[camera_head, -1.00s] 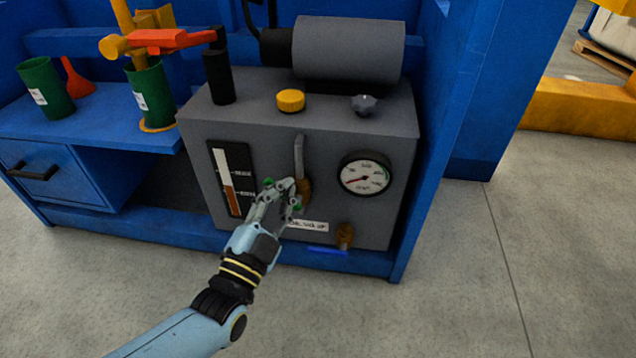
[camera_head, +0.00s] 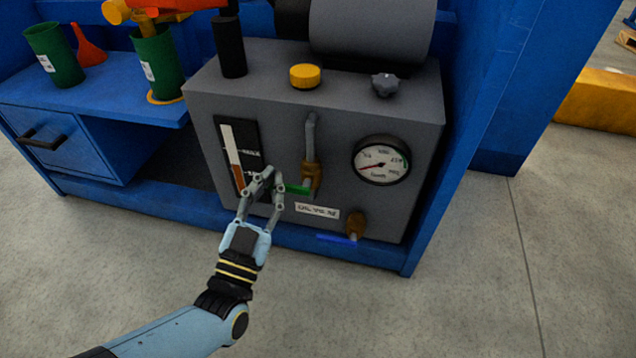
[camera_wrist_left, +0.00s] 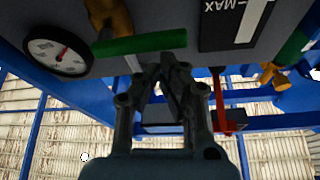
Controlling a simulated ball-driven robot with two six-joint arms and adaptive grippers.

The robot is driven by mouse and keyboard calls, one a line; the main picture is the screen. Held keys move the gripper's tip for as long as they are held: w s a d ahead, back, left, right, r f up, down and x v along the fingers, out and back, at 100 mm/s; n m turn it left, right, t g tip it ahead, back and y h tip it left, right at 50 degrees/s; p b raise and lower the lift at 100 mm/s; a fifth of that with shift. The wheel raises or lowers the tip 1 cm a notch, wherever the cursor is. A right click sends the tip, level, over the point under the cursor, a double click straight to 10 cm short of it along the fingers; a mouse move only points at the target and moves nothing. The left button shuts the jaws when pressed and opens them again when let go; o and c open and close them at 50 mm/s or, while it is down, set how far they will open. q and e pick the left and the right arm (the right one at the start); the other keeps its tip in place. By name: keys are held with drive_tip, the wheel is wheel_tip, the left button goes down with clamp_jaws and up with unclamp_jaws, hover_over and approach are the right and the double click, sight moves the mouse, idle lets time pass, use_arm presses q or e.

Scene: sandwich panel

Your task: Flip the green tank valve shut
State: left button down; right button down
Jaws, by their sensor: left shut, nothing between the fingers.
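The green valve handle (camera_head: 297,189) points left from a brass valve body (camera_head: 311,172) below a grey pipe on the front of the grey tank (camera_head: 285,130). It lies about level in the head view. My left gripper (camera_head: 265,177) is shut and empty, its fingertips just left of the handle's free end. In the left wrist view the green handle (camera_wrist_left: 140,43) runs across in front of the shut fingers (camera_wrist_left: 172,62), its end close to the tips. I cannot tell whether they touch. My right gripper is not in view.
A pressure gauge (camera_head: 381,161) sits right of the valve, and a level gauge (camera_head: 236,155) is behind my fingers. A lower brass valve with a blue handle (camera_head: 337,239) is at the bottom right. Green cups (camera_head: 55,55) stand on the blue bench (camera_head: 90,95) at left.

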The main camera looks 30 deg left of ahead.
use_arm(q)
drive_tip(key=shift+a+f, duration=0.1)
drive_tip(key=shift+f, duration=0.05)
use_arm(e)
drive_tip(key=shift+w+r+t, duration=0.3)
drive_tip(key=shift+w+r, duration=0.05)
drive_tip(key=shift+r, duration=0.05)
